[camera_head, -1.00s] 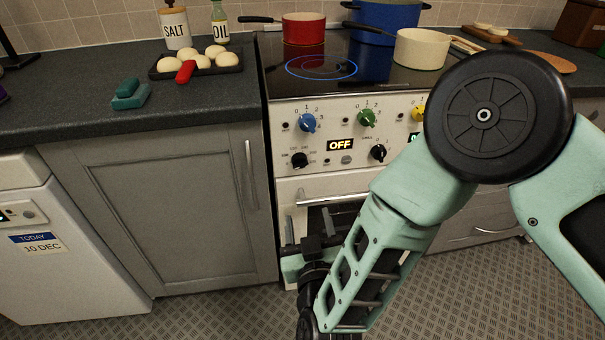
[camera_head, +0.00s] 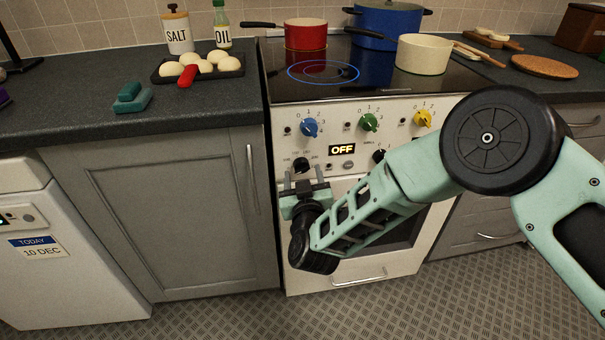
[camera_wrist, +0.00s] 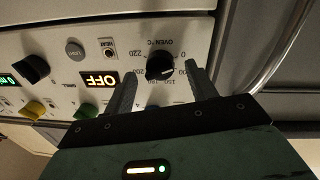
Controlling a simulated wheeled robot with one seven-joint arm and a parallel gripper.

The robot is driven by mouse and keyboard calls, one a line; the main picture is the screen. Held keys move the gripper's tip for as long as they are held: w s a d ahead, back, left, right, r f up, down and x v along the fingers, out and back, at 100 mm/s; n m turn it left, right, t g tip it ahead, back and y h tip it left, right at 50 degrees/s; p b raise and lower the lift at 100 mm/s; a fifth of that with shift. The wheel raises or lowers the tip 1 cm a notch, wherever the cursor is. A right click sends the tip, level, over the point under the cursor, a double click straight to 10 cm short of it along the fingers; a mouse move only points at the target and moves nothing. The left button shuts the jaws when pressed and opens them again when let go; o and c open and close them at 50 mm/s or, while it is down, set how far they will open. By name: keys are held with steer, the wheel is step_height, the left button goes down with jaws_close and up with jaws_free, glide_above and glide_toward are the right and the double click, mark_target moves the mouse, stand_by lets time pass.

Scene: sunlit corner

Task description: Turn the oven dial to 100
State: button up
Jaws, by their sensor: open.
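The black oven dial (camera_wrist: 160,66) sits on the white control panel under an "OVEN °C" label in the wrist view, with printed numbers around it. The fingers partly cover the scale, and I cannot read the dial's pointer clearly. In the head view the dial (camera_head: 300,165) shows at the panel's lower left. My gripper (camera_head: 304,181) is open just below and in front of it. In the wrist view the fingertips of my gripper (camera_wrist: 160,72) stand on either side of the dial, with nothing visibly gripped. I cannot tell whether they touch it.
A display (camera_head: 342,149) reads OFF beside the dial. Blue (camera_head: 309,127), green (camera_head: 368,122) and yellow (camera_head: 422,119) knobs sit above. Another black knob (camera_wrist: 31,68) is farther along the panel. Pots stand on the hob.

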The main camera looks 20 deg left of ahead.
steer(key=shift+x, duration=0.8)
steer(key=c, duration=1)
steer(key=shift+o, duration=0.2)
steer(key=shift+m, duration=0.4)
steer(key=m+b, duration=0.2)
steer(key=m, duration=0.1)
steer(key=shift+m, duration=0.3)
steer(key=shift+s+m+g+b, duration=0.1)
steer(key=shift+m+g+b, duration=0.3)
steer(key=shift+m+b, duration=1.15)
steer(key=shift+a+r+m+p, duration=0.1)
steer(key=shift+m+p, duration=0.45)
steer(key=shift+m, duration=0.1)
